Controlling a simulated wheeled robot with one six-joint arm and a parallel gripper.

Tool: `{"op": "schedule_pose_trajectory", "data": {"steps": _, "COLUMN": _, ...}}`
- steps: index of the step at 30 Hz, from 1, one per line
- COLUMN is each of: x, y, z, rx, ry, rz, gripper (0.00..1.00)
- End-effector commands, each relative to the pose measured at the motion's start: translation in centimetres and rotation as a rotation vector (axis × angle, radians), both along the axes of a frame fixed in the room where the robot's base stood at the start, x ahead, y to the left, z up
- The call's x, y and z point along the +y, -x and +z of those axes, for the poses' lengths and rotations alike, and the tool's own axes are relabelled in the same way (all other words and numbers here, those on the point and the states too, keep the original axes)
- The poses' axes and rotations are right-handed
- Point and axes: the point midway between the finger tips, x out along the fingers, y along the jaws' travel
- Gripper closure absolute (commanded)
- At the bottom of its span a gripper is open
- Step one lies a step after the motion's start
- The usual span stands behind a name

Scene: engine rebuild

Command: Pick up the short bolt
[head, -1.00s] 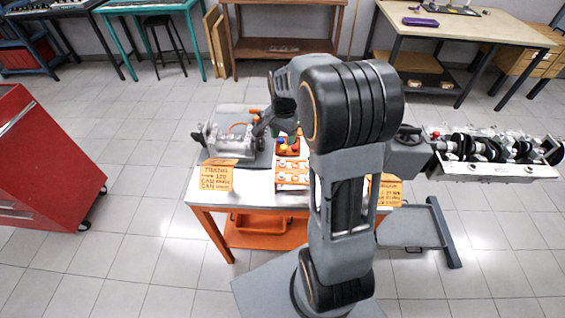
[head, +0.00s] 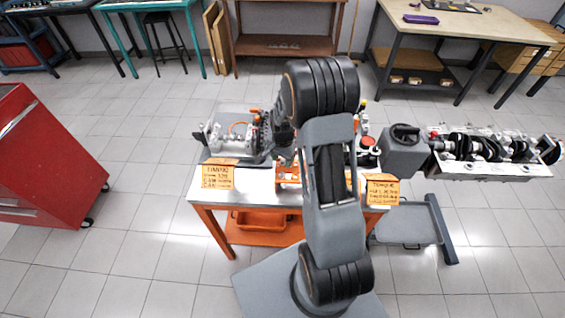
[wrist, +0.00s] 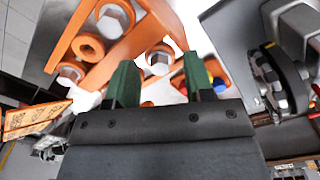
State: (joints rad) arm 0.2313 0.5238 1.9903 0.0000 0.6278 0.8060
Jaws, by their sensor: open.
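The orange bolt rack (wrist: 130,48) fills the upper left of the wrist view and shows partly in the head view (head: 287,172). Several silver hex-headed bolts sit in its orange rings. One hex bolt (wrist: 158,60) shows between my fingers, a little beyond the tips. Two more bolts, one at the top (wrist: 113,14) and one at the left (wrist: 72,70), lie outside them. I cannot tell by length which is the short bolt. My gripper (wrist: 160,75) has green fingers, is open and holds nothing. In the head view my arm hides its fingertips.
Small coloured pieces (wrist: 216,84) lie just right of the right finger. A grey engine part (head: 235,138) stands on the table's left. A red-topped item (head: 368,142) is at the right. A crankshaft assembly (head: 495,150) stands farther right.

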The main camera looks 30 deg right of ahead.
Motion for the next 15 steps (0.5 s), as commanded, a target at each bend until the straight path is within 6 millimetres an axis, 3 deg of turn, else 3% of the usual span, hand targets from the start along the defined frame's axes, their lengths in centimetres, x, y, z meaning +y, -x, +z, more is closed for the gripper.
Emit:
{"op": "schedule_pose_trajectory", "data": {"steps": 9, "x": 0.01, "y": 0.01, "z": -0.45, "rx": 0.000, "ry": 0.000, "rz": 0.000, "gripper": 0.52}}
{"op": "schedule_pose_trajectory", "data": {"steps": 15, "x": 0.01, "y": 0.01, "z": -0.43, "rx": 0.000, "ry": 0.000, "rz": 0.000, "gripper": 0.71}}
